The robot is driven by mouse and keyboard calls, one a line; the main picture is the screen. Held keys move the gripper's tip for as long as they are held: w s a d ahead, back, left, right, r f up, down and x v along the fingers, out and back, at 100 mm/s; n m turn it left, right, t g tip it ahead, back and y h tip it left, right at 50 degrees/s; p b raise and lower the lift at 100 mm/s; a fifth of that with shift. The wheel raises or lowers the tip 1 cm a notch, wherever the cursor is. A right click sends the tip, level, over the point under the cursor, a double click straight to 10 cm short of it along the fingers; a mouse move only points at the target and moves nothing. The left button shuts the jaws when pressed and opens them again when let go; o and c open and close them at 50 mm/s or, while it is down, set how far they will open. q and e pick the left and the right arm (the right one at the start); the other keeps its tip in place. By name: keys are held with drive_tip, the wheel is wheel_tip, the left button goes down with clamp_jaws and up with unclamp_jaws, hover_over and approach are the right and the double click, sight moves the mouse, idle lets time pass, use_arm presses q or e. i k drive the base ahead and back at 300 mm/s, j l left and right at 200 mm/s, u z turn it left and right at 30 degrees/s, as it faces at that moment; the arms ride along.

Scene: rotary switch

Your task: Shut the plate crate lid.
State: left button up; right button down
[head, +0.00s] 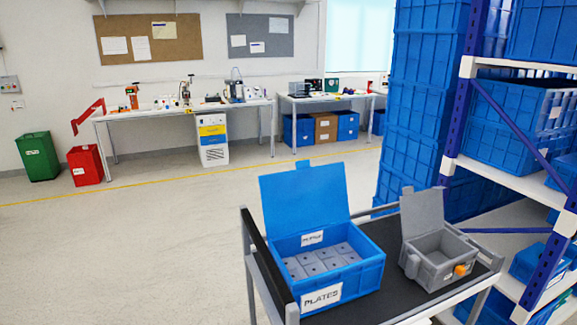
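The plate crate (368,279) is blue, with a label reading PLATES on its front. It stands on the left part of a cart's black top. Its blue lid (305,200) is open and stands up at the back of the crate, leaning slightly back. Several grey plates (321,262) lie inside. Neither of my grippers is in view.
A smaller grey box (436,273) with an open grey lid (422,213) and an orange knob (460,270) stands right of the crate on the cart (381,231). Shelving with blue crates (518,120) rises at the right. Open floor (130,255) lies left.

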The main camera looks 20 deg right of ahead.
sight(307, 197)
drive_tip(key=i+j+z, duration=0.15)
drive_tip(key=j, duration=0.3)
drive_tip(key=j+z, duration=0.15)
drive_tip(key=j, duration=0.3)
drive_tip(key=i+j+z, duration=0.25)
drive_tip(key=j, duration=0.3)
drive_tip(key=i+j+z, duration=0.25)
drive_tip(key=j, duration=0.25)
drive_tip(key=i+j+z, duration=0.1)
drive_tip(key=i+j, duration=0.25)
drive_tip(key=i+j+z, duration=0.1)
drive_tip(key=j, duration=0.25)
drive_tip(key=i+j+z, duration=0.1)
drive_tip(key=i+j, duration=0.15)
drive_tip(key=j, duration=0.15)
drive_tip(key=i+j+z, duration=0.1)
drive_tip(key=j, duration=0.3)
drive_tip(key=i, duration=0.1)
